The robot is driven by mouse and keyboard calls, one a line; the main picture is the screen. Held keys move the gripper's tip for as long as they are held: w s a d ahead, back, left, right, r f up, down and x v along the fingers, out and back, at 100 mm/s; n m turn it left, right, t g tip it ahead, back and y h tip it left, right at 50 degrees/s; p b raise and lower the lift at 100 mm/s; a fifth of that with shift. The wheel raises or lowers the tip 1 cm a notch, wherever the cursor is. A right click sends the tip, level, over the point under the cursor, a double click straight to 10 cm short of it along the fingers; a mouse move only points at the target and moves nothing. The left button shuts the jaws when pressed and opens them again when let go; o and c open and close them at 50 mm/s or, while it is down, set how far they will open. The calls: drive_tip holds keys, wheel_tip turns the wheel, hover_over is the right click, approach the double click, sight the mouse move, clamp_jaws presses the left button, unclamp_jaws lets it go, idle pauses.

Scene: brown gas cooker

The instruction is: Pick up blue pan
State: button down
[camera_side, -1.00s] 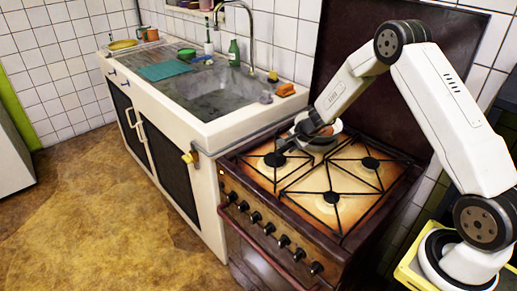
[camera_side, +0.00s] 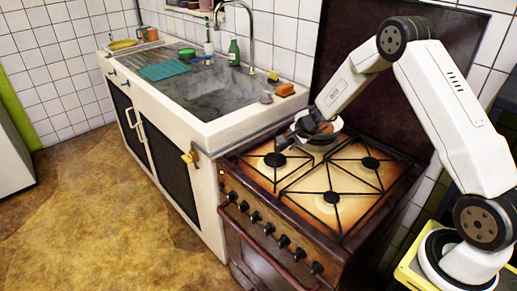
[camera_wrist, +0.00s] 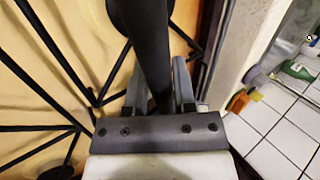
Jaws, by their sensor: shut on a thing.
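A pan (camera_side: 322,145) with a pale rim stands over the rear left burner of the cooker (camera_side: 330,195). It looks grey-white rather than blue here, and my gripper hides part of it. My gripper (camera_side: 300,132) is at the pan's left side. In the wrist view, the fingers of my gripper (camera_wrist: 160,82) are shut on a dark bar, which looks like the pan handle (camera_wrist: 146,35). The pan's bowl is not visible in that view. I cannot tell whether the pan touches the grate.
The sink (camera_side: 215,95) is left of the cooker, with a tap (camera_side: 247,35) and a green bottle (camera_side: 233,52). The dark raised lid (camera_side: 375,90) stands behind the burners. The front burners are clear.

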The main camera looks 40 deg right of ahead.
drive_tip(key=shift+w+r, duration=0.1)
drive_tip(key=shift+r, duration=0.75)
drive_tip(key=s+a+r, duration=0.3)
drive_tip(key=s+r, duration=0.7)
drive_tip(key=s, duration=0.3)
drive_tip(key=shift+s+r, duration=0.15)
drive_tip(key=shift+s, duration=0.2)
drive_tip(key=shift+a, duration=0.1)
